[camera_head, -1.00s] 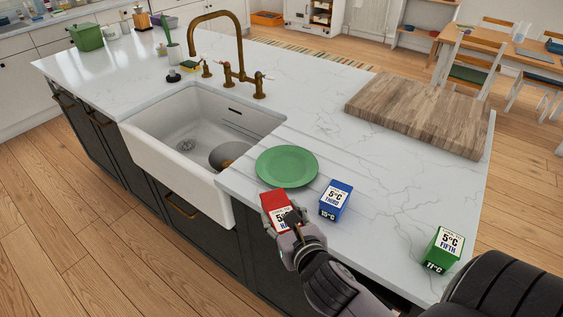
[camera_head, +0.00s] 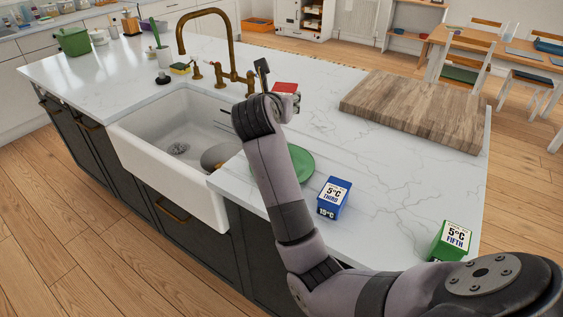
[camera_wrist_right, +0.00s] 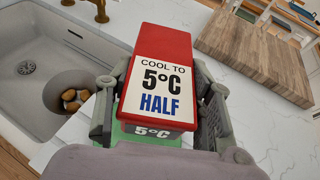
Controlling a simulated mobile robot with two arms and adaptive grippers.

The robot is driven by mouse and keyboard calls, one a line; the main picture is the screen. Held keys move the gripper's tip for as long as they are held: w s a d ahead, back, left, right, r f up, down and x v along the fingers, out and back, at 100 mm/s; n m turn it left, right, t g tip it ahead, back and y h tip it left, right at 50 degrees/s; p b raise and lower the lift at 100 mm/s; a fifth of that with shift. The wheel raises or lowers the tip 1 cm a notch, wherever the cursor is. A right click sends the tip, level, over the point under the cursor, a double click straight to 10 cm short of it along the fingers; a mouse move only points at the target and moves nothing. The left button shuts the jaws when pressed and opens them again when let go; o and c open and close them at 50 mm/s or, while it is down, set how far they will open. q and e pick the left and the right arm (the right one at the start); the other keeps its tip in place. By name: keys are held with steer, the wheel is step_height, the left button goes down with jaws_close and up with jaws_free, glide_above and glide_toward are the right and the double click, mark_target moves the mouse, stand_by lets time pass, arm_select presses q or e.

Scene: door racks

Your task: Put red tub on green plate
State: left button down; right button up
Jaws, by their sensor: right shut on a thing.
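The red tub shows as a small red top (camera_head: 285,87) in the head view, held up beyond the green plate in the picture. In the right wrist view the red tub (camera_wrist_right: 165,45) fills the middle, with a white label reading "COOL TO 5°C HALF". My right gripper (camera_head: 288,97) is shut on it; its fingers flank the tub in the wrist view (camera_wrist_right: 160,112). The green plate (camera_head: 301,163) lies on the counter by the sink, partly hidden behind my right arm; a green strip of it (camera_wrist_right: 112,134) shows below the tub. My left gripper is out of view.
A blue tub (camera_head: 333,198) stands right of the plate, and a green tub (camera_head: 452,240) near the right counter edge. The sink (camera_head: 160,150) is left, with a brass faucet (camera_head: 232,60) behind. A wooden board (camera_head: 415,108) lies back right. The middle counter is mostly clear.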

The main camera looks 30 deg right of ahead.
step_height(320, 180, down, 18)
steer(key=shift+d+r+p, duration=0.1)
steer(key=shift+p, duration=0.65)
steer(key=shift+f, duration=0.35)
steer(key=o, duration=1.6)
steer(key=shift+c, duration=0.2)
